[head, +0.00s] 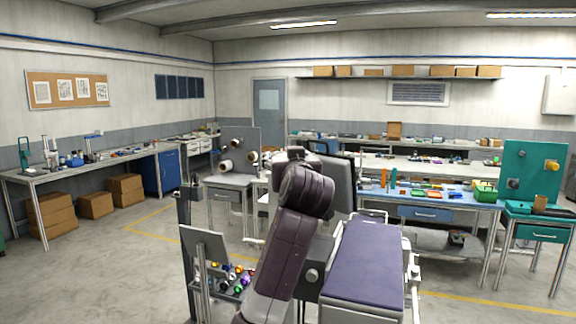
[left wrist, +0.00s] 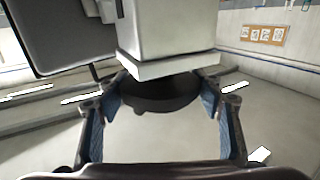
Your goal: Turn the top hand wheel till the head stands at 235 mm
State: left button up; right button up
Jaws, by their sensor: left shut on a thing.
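The top hand wheel (left wrist: 160,95) is a dark round disc below a pale grey square block (left wrist: 165,45) in the left wrist view. My left gripper (left wrist: 163,88) is shut on the wheel, with one blue-padded finger on each side of its rim. In the head view my purple left arm rises in the middle, and its gripper and the wheel are hidden behind it. A dark panel (left wrist: 70,30) stands beside the block in the left wrist view. No scale or head reading can be made out. My right gripper is not in view.
A blue-topped workbench (head: 440,196) with small parts stands right of my arm. A teal stand (head: 535,170) is at the far right. A grey panel with reels (head: 240,150) stands behind to the left. The floor (head: 110,260) at left is open, with boxes by the wall.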

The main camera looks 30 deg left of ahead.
pick_arm(q)
jog(key=m+t+h, duration=0.1)
jog(key=m+h, duration=0.1)
jog(key=shift+s+a+t+h, duration=0.1)
jog(key=shift+t+h, duration=0.2)
jog(key=shift+t, duration=0.1)
jog(key=m+t+h, duration=0.1)
jog(key=m+h, duration=0.1)
jog(key=h, duration=0.1)
jog(key=m+t+h, duration=0.1)
jog(key=m+h, duration=0.1)
jog(key=h, duration=0.1)
jog(key=shift+r, duration=0.1)
jog(key=shift+m+h, duration=1.05)
jog(key=shift+h, duration=0.55)
jog(key=shift+m+h, duration=1.05)
jog(key=shift+h, duration=0.55)
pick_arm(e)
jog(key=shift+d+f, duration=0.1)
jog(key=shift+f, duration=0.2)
pick_arm(q)
jog(key=shift+m+h, duration=0.3)
jog(key=o, duration=1.2)
jog(key=shift+c, duration=0.2)
jog(key=v, duration=1.1)
jog(key=shift+s, duration=0.4)
